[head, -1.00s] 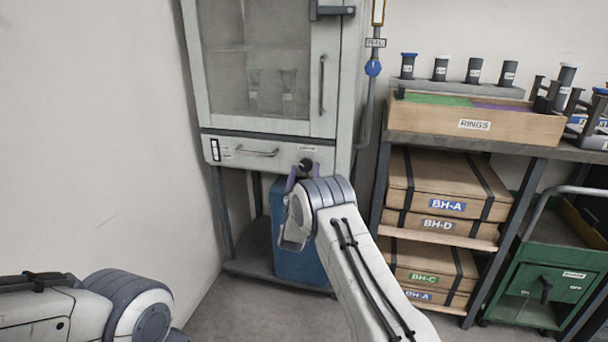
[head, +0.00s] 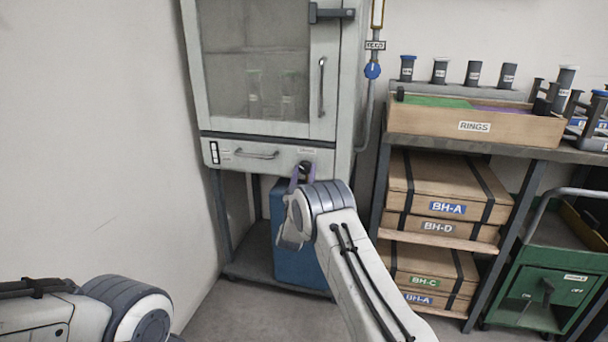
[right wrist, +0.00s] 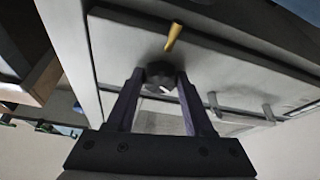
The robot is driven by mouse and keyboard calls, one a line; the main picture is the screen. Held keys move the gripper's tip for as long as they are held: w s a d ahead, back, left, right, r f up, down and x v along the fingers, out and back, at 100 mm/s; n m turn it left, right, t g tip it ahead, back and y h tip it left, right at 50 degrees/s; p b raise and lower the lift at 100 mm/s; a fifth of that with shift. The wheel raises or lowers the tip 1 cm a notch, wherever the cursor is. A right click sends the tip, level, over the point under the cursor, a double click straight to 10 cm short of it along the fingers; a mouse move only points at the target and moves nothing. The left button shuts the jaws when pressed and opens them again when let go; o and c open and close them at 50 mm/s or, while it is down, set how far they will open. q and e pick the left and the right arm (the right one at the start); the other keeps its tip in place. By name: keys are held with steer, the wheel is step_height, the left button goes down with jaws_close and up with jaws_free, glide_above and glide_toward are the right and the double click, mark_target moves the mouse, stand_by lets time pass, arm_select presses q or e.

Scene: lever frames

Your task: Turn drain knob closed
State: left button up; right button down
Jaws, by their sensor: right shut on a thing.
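The drain knob (head: 305,166) is a small dark knob on the lower right front panel of the grey cabinet (head: 213,134). In the right wrist view the dark knob (right wrist: 160,73) sits between my fingertips, with a small pale mark on it. My right gripper (head: 303,172), with purple fingers, is shut on the knob from the front; it also shows in the right wrist view (right wrist: 158,80). My own wrist hides part of the panel below. The knob's exact angle is hard to read. Of my left arm only a link shows; its gripper is out of view.
A blue bin (head: 287,240) stands under the cabinet. To the right, a shelf holds a wooden RINGS tray (head: 550,132) and several boxes. A green cart (head: 560,285) stands at far right. A blue valve (head: 372,71) is on the pipe beside the cabinet.

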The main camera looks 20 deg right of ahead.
steer(key=m+h+b, duration=0.1)
steer(key=m, duration=0.1)
steer(key=m+g+h+b, duration=0.1)
steer(key=m, duration=0.1)
steer(key=shift+a+f, duration=0.2)
steer(key=m+h, duration=0.1)
steer(key=m, duration=0.1)
steer(key=m+g+b, duration=0.1)
steer(key=m, duration=0.1)
steer(key=shift+w+g+h, duration=0.15)
steer(key=shift+g+h, duration=0.15)
steer(key=shift+h, duration=0.1)
steer(key=m, duration=0.2)
steer(key=m+g+h+b, duration=0.1)
steer(key=m, duration=0.1)
steer(key=shift+a+r, duration=0.15)
steer(key=shift+r+m+g+h+b, duration=0.1)
steer(key=shift+m+g+h+b, duration=0.25)
steer(key=shift+m+g, duration=1.2)
steer(key=shift+m+t, duration=0.25)
steer(key=shift+m, duration=0.3)
steer(key=shift+w, duration=0.1)
steer(key=shift+c, duration=1.4)
jaws_free()
